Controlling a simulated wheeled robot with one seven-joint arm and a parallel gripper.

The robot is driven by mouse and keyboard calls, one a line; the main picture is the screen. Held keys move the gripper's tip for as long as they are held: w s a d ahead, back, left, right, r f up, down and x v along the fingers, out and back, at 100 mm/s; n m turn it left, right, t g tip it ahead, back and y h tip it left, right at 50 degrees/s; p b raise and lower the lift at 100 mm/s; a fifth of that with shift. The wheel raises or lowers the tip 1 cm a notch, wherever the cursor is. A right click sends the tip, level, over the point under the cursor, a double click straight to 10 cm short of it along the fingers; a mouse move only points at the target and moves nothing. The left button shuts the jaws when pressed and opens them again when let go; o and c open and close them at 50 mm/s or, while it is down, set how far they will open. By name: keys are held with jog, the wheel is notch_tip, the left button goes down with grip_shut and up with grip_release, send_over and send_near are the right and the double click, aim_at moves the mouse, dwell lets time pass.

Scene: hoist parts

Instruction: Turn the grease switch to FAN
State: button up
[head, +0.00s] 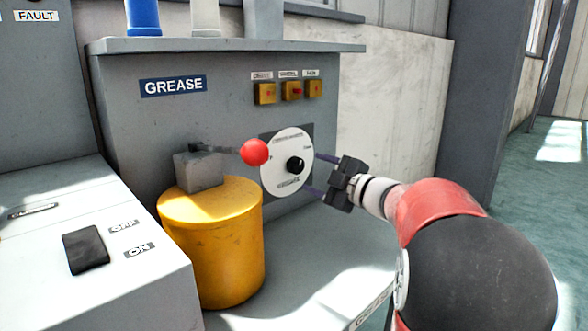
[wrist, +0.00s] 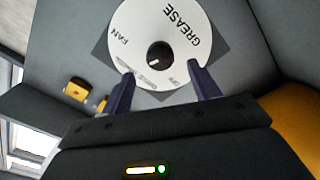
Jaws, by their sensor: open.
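The grease switch is a black knob (head: 295,165) on a round white dial (head: 281,178), set in a dark square plate on the grey panel marked GREASE. In the wrist view the knob (wrist: 160,55) shows a light pointer line, and the dial (wrist: 185,22) reads GREASE and FAN. The pointer is not aimed at the FAN label; which mark it points at is hard to tell. My gripper (head: 316,174) is open in front of the dial, its purple fingers apart. In the wrist view the fingers (wrist: 162,88) stand below and either side of the knob, not gripping it.
A red ball-ended lever (head: 254,152) sticks out just left of the dial, above a yellow drum (head: 211,240). Three small yellow switches (head: 291,91) sit above the dial. A black ON/OFF rocker (head: 86,250) is at the left front. The space right of the panel is clear.

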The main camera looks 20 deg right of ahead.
aim_at(299, 166)
jog(key=x, duration=0.6)
jog(key=shift+w+a, duration=0.2)
jog(key=shift+w, duration=0.1)
jog(key=c, duration=1)
jog(key=shift+r, duration=0.1)
